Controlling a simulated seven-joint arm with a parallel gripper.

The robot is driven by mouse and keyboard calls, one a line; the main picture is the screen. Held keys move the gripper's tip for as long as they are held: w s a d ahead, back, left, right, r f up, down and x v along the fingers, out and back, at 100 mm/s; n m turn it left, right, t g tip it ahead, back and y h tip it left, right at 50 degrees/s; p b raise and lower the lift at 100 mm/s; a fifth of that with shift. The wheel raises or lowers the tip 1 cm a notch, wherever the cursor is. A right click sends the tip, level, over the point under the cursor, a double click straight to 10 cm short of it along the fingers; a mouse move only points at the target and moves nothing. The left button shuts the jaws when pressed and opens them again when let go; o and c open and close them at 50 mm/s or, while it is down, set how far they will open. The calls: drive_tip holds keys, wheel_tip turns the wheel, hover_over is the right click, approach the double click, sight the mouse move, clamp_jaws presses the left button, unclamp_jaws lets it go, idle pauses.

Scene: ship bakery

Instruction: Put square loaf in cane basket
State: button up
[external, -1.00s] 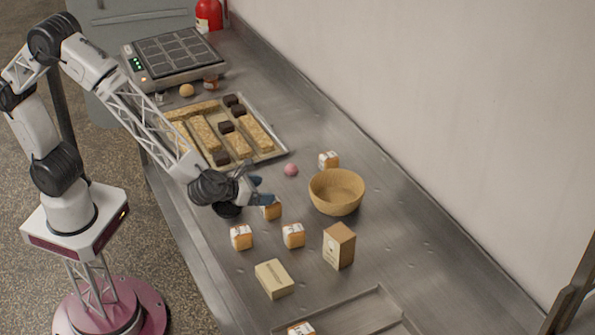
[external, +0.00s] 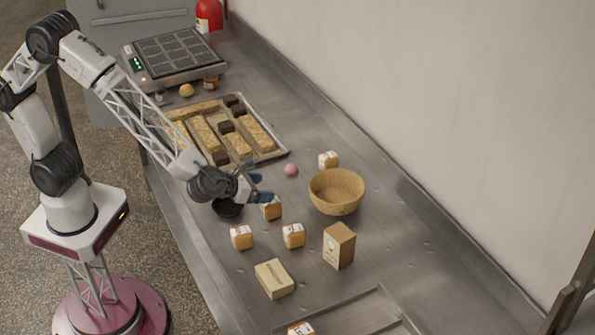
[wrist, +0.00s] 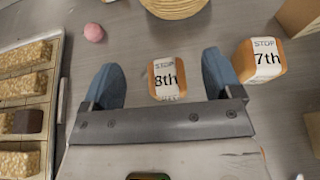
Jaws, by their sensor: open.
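Several small square loaves with white labelled wraps stand on the steel counter. One, marked 8th (wrist: 168,78), sits between my fingers in the wrist view; in the external view this loaf (external: 271,211) is just below my gripper (external: 262,188). My gripper (wrist: 163,84) is open, with a blue finger on each side of the loaf and gaps showing. Another loaf, marked 7th (wrist: 263,62), is to the right, outside the fingers. Other loaves are at the front left (external: 241,237) and behind the basket (external: 329,160). The round cane basket (external: 337,192) stands to the right, looking empty.
A pink ball (external: 291,170) lies left of the basket. A tan carton (external: 339,246) and a flat box (external: 274,279) stand nearer the front. A tray (external: 284,153) of bars is to the left.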

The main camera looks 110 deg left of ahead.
drive_tip(key=s+d+r+m+t+h, duration=0.1)
drive_tip(key=s+d+r+m+h, duration=0.6)
drive_tip(key=m, duration=0.5)
drive_tip(key=s+d+r+m+h, duration=0.3)
drive_tip(key=s+r+m, duration=0.3)
drive_tip(key=r+m, duration=0.4)
drive_tip(key=s+a+f+m+g, duration=0.1)
drive_tip(key=s+m+g, duration=0.7)
drive_tip(key=s+m, duration=1.4)
drive_tip(key=s+a, duration=0.1)
drive_tip(key=s, duration=0.9)
drive_tip(key=shift+s+f+m+y, duration=0.2)
drive_tip(key=shift+m+y, duration=0.1)
drive_tip(key=shift+m, duration=0.1)
drive_tip(key=shift+o, duration=0.4)
drive_tip(key=shift+a, duration=0.1)
